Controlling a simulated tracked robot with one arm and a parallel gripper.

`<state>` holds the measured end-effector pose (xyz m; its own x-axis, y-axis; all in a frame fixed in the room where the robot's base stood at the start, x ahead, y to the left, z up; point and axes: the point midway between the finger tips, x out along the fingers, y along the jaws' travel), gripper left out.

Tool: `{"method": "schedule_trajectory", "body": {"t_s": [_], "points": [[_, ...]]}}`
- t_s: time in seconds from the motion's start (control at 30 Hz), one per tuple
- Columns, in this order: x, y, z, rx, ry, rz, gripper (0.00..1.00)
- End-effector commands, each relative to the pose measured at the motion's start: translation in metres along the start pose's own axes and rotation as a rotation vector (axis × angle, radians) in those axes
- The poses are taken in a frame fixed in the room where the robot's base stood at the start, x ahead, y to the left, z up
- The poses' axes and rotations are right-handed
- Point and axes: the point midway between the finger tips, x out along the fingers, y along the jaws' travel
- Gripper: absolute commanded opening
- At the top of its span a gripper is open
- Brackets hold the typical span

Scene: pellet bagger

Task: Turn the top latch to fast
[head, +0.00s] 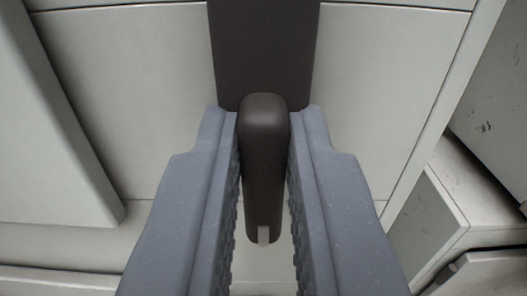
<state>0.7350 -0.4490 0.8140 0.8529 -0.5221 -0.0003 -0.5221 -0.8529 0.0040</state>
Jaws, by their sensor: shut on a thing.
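A dark brown latch handle (264,150) with a rounded top stands in the middle of the head view. The fingers hide part of the handle's sides. No marking for fast shows in view.
Pale grey panels (125,80) lie behind the latch, with seams along the top. A raised pale panel edge (50,130) slants down on the left. At the right, worn grey boxes or cabinets (440,205) stand beyond the panel's edge.

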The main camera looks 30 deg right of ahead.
Motion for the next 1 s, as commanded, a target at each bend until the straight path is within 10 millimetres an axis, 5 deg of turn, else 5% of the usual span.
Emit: {"method": "schedule_trajectory", "body": {"t_s": [0.37, 1.0], "points": [[0.0, -0.003, -0.001, -0.151, -0.004, -0.002, 0.0], [0.0, -0.011, 0.002, -0.743, -0.002, -0.003, 0.0]]}}
